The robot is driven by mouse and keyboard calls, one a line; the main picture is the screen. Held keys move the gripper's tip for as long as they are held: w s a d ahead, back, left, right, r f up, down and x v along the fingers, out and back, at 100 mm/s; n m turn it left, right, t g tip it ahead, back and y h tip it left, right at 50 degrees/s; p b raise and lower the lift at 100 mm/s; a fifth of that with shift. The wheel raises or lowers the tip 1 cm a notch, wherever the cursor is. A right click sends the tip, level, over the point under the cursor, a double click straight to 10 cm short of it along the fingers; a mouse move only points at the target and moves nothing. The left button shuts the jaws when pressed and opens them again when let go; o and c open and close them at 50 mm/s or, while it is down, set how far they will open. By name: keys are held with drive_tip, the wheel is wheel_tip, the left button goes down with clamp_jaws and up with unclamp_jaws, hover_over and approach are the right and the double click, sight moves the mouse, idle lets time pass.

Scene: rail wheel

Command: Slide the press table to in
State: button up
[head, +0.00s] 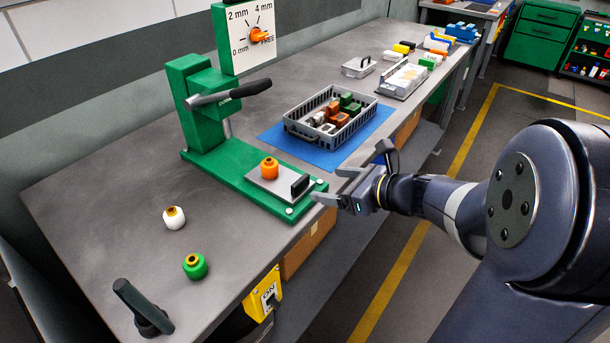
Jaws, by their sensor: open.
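The green press (205,110) stands on the workbench, with its column at the back and its base reaching toward the front edge. The press table (268,184) is a light grey plate with an upright black handle (300,185), at the front end of the base, clear of the column. An orange piece (269,168) with a dark top stands on the plate. My gripper (331,184) is open and empty, just right of the black handle, over the bench's front edge. Its fingers seem apart from the handle; the exact gap is unclear.
The press lever (228,93) sticks out above the base. A dial (257,36) is above it. A grey basket (330,118) of blocks sits on a blue mat (268,136) behind. White (174,217) and green (195,266) pieces and a black lever (143,308) are at left.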

sight(303, 181)
drive_tip(key=x, duration=1)
drive_tip(key=shift+s, duration=0.15)
drive_tip(key=shift+c, duration=0.4)
drive_tip(key=c, duration=1.3)
drive_tip(key=w+a, duration=0.6)
drive_tip(key=a, duration=0.1)
drive_tip(key=w+a, duration=0.2)
drive_tip(key=a, duration=0.2)
drive_tip(key=shift+w+a, duration=0.2)
drive_tip(key=shift+w, duration=0.2)
drive_tip(key=shift+r, duration=0.1)
drive_tip(key=o, duration=1.4)
drive_tip(key=shift+w+a, duration=0.1)
drive_tip(key=b+v, duration=0.1)
drive_tip(key=v, duration=0.9)
drive_tip(key=shift+s+d+r, duration=0.1)
drive_tip(key=shift+s+d, duration=0.15)
drive_tip(key=shift+d, duration=0.05)
